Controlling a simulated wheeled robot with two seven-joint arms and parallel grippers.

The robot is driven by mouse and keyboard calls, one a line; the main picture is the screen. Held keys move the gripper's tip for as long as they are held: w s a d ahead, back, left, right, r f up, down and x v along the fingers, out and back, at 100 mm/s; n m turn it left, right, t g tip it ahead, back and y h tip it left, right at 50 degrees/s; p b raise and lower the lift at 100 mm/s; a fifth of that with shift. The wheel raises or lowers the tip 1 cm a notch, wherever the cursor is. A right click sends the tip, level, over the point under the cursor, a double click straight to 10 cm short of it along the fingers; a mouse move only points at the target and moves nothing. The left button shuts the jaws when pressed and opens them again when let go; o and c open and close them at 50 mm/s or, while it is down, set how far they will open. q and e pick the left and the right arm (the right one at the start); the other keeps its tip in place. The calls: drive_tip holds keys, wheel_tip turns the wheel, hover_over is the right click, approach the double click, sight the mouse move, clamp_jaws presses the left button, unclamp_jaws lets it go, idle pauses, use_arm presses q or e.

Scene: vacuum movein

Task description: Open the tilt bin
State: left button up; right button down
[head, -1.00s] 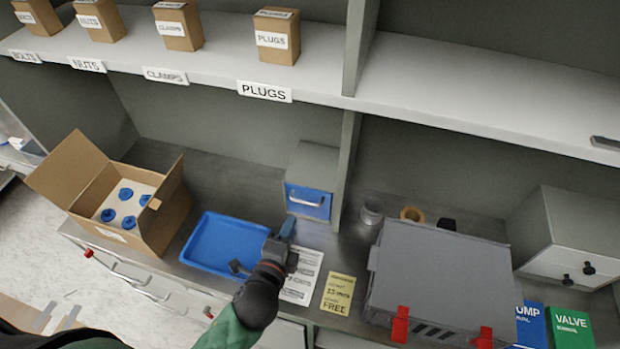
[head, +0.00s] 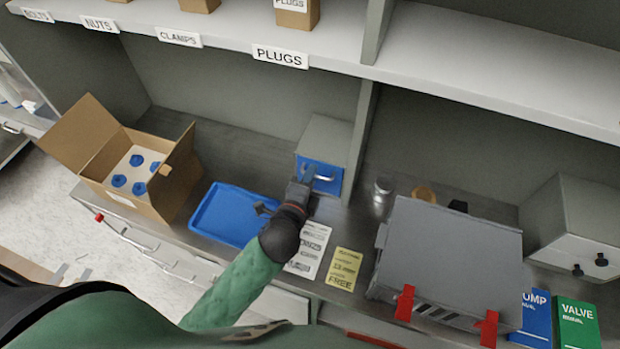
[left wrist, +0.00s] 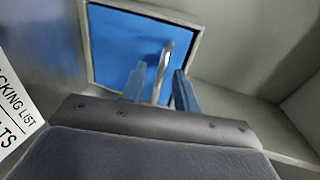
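The tilt bin (head: 326,150) is a grey box on the counter, with a blue front panel (left wrist: 122,42) and a metal handle. The panel looks closed in its frame. My left gripper (head: 309,178) is in front of the bin at the handle. In the left wrist view its two blue fingers (left wrist: 160,88) are apart, one on each side of the handle (left wrist: 166,60), with gaps visible. Contact with the handle cannot be told. My right gripper is not in view.
A blue tray (head: 222,213) and an open carton (head: 160,200) stand left of the bin. Paper sheets (head: 309,250) lie in front. A vertical divider (head: 362,140) is close on the right, with a grey case (head: 450,255) beyond it. A shelf (head: 220,35) hangs above.

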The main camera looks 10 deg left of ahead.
use_arm(q)
drive_tip(key=shift+w, duration=0.1)
drive_tip(key=shift+c, duration=0.2)
clamp_jaws()
